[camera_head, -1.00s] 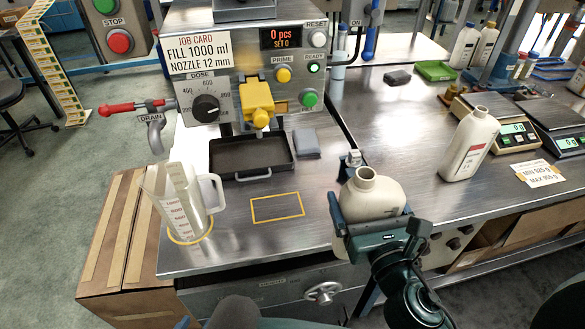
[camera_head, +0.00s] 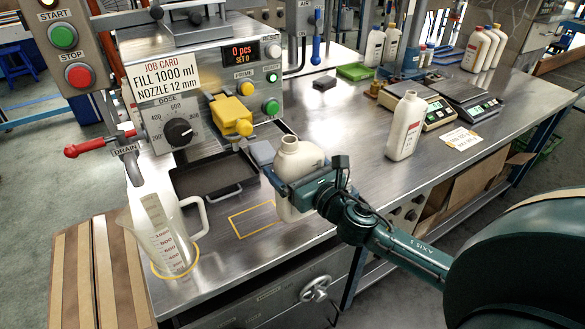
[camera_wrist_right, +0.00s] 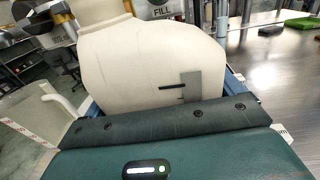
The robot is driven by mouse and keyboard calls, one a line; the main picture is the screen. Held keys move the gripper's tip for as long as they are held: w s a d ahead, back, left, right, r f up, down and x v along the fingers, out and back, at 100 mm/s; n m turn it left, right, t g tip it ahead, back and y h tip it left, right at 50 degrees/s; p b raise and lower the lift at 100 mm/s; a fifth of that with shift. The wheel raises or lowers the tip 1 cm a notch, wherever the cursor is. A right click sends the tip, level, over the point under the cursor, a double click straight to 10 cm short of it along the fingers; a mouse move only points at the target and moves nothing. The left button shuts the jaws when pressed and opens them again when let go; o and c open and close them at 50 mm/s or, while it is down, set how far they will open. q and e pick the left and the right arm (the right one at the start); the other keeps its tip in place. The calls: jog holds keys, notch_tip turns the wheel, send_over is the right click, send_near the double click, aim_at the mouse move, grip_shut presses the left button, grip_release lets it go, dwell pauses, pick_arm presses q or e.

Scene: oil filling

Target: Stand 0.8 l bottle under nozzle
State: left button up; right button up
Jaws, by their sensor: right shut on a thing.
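My right gripper (camera_head: 301,186) is shut on a cream-white open-necked bottle (camera_head: 299,160). It holds the bottle upright, over the right part of the yellow rectangle (camera_head: 252,219) marked on the steel table; I cannot tell if its base touches the table. In the right wrist view the bottle's body (camera_wrist_right: 140,65) fills the middle above the gripper's dark pad. The yellow nozzle head (camera_head: 231,117) is on the filling machine, behind and left of the bottle, above a black drip tray (camera_head: 215,174). My left gripper is not in view.
A clear measuring jug (camera_head: 160,232) stands at the left on a yellow ring. A grey block (camera_head: 262,152) lies behind the bottle. Another white bottle (camera_head: 405,126) stands to the right, near two scales (camera_head: 468,102). A red-handled drain valve (camera_head: 98,143) sticks out left.

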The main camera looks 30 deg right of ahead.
pick_arm(q)
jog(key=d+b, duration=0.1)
jog(key=b, duration=0.1)
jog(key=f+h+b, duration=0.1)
jog(key=b, duration=0.2)
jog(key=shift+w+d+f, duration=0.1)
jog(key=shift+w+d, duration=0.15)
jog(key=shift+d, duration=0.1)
pick_arm(e)
jog(key=w+a+f, duration=0.4)
jog(key=w+a, duration=0.2)
jog(key=a, duration=0.2)
jog(key=shift+w+a+f, duration=0.15)
jog(key=shift+a+f, duration=0.2)
jog(key=shift+a, duration=0.05)
jog(key=o, duration=0.7)
jog(key=shift+c, duration=0.2)
